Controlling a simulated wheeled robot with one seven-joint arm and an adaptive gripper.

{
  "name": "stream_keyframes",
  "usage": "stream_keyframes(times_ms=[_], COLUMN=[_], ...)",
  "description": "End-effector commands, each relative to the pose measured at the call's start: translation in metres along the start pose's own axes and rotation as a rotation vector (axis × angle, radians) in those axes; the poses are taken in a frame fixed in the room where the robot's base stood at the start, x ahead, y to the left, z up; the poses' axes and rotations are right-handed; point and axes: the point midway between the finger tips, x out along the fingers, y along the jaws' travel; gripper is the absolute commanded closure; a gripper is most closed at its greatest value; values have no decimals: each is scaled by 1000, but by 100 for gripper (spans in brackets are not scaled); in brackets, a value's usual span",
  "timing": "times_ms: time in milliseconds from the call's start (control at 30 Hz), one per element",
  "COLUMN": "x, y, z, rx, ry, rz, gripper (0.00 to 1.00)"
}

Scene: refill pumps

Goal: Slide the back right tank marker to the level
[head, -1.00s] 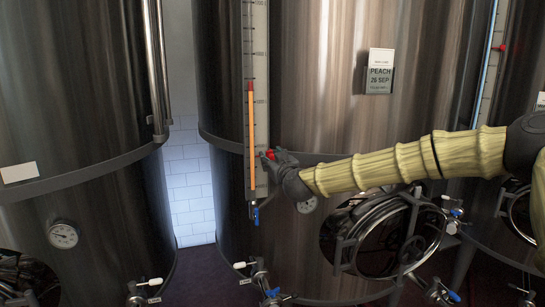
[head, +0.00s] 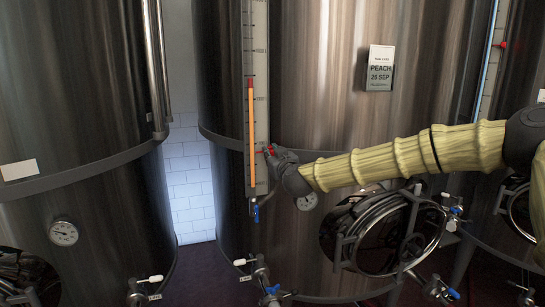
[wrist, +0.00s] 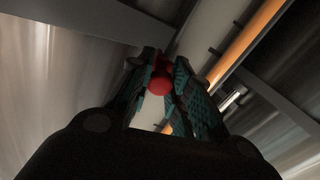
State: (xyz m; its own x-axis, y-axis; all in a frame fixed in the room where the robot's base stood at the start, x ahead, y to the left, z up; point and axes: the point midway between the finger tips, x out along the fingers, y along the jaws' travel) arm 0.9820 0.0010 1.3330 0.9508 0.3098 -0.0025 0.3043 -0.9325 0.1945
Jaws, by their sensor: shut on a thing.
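The tank in the middle of the head view (head: 330,60) carries an upright white level gauge (head: 261,120) with a scale. Its orange liquid column (head: 252,130) ends in a reddish top (head: 250,83). The red marker (head: 270,149) sits at the gauge's right edge, well below that top. My gripper (head: 272,153) is shut on the marker, coming from the right. In the wrist view, the marker's round red knob (wrist: 159,84) is between the two teal-padded fingers (wrist: 160,95), with the orange column (wrist: 250,42) beyond. The fingers partly hide the marker.
A blue-handled valve (head: 256,212) hangs under the gauge. A round hatch (head: 385,232) and a dial (head: 307,200) are below my arm. A label (head: 380,68) is on the tank above. Another tank stands left (head: 70,90), with a gap between.

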Motion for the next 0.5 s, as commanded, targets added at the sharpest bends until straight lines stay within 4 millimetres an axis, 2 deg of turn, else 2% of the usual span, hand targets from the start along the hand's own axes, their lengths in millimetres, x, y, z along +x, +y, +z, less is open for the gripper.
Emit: stream_keyframes(times_ms=[500], x=[0], y=[15], z=[-71], rx=[-4], ry=[7], rz=[4], gripper=[100])
